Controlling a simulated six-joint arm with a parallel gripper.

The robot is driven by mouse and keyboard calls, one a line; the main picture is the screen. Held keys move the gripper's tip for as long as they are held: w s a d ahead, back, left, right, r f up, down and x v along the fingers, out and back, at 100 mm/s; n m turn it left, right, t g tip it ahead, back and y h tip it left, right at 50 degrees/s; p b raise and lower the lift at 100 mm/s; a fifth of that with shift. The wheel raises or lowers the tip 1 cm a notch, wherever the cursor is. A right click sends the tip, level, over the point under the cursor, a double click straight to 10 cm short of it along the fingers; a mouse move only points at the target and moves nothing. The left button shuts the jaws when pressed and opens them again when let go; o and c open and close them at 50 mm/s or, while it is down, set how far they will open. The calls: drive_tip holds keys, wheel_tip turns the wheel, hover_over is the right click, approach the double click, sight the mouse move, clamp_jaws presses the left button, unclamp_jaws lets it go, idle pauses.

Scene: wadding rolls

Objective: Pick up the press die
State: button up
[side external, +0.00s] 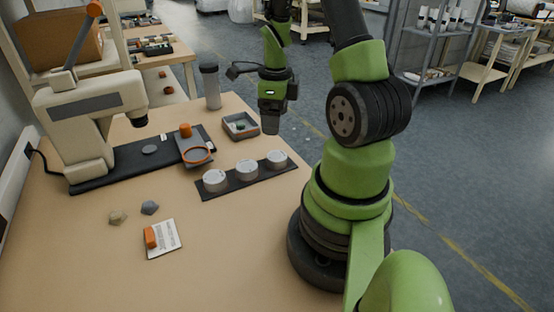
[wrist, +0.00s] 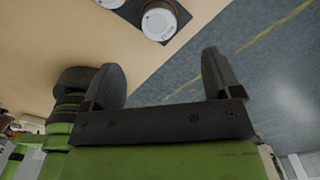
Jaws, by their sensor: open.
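I cannot tell for certain which item is the press die. A grey plate with an orange ring (side external: 197,157) and an upright orange cylinder (side external: 186,130) sits beside the beige press (side external: 92,115). A small grey disc (side external: 150,149) lies on the press's black base (side external: 112,173). My gripper (side external: 270,124) hangs above the table's right edge, right of these items and apart from them. In the wrist view my gripper (wrist: 163,82) is open, with nothing between its fingers. Neither the plate nor the press shows in the wrist view.
Three white round tins (side external: 246,169) stand on a dark strip, and one tin also shows in the wrist view (wrist: 159,20). A grey tray (side external: 241,127) and a tall grey bottle (side external: 210,86) stand behind.

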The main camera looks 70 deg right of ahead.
hover_over(277, 155)
drive_tip(key=shift+m, duration=0.4)
wheel_tip(277, 155, down, 4)
drive_tip(key=shift+s+d+f, duration=0.1)
drive_tip(key=shift+d+f, duration=0.05)
drive_tip(key=shift+f, duration=0.05)
drive_tip(key=shift+a+f, duration=0.2)
drive_tip(key=shift+f, duration=3)
drive_tip(key=c, duration=1.2)
drive_tip(key=shift+r, duration=0.1)
